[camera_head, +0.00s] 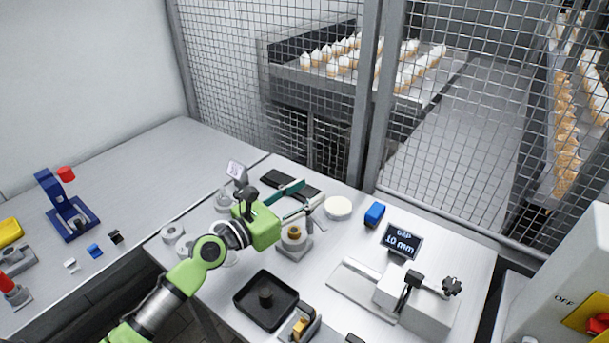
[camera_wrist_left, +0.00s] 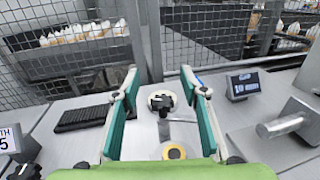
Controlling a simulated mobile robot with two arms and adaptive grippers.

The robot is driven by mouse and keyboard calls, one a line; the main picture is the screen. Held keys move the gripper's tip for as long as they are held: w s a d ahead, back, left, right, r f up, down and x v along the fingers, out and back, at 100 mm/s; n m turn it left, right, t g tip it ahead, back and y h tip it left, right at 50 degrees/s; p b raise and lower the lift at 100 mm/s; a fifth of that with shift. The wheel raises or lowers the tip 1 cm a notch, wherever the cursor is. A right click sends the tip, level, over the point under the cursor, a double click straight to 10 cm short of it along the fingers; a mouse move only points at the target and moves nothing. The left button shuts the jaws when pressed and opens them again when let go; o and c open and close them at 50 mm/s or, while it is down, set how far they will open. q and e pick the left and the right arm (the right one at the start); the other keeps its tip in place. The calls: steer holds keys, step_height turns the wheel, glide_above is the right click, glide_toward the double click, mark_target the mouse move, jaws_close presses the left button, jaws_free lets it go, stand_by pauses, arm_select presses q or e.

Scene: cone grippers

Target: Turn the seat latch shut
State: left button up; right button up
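The seat (camera_head: 297,250) is a grey block in the middle of the table, with a yellow-orange ring (camera_head: 294,232) in it. The ring also shows at the bottom of the left wrist view (camera_wrist_left: 173,152). A grey latch lever (camera_wrist_left: 181,121) lies beyond the ring, with a dark knob (camera_wrist_left: 163,104) near it. My left gripper (camera_head: 312,191) is above the seat, its two teal fingers wide apart and nothing held. In the left wrist view, the knob lies between the fingers (camera_wrist_left: 160,84). Contact with the latch cannot be told. My right gripper is not in view.
A white disc (camera_head: 338,208), a blue block (camera_head: 375,214) and a "GAP 10 mm" display (camera_head: 402,241) stand right of the seat. A clamp fixture (camera_head: 418,300) is at the right. A black tray (camera_head: 266,300) lies in front. Wire mesh (camera_head: 270,70) borders the table's back.

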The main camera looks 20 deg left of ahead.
arm_select(q)
step_height(320, 180, up, 6)
stand_by(0.4)
steer(key=shift+r, duration=0.1)
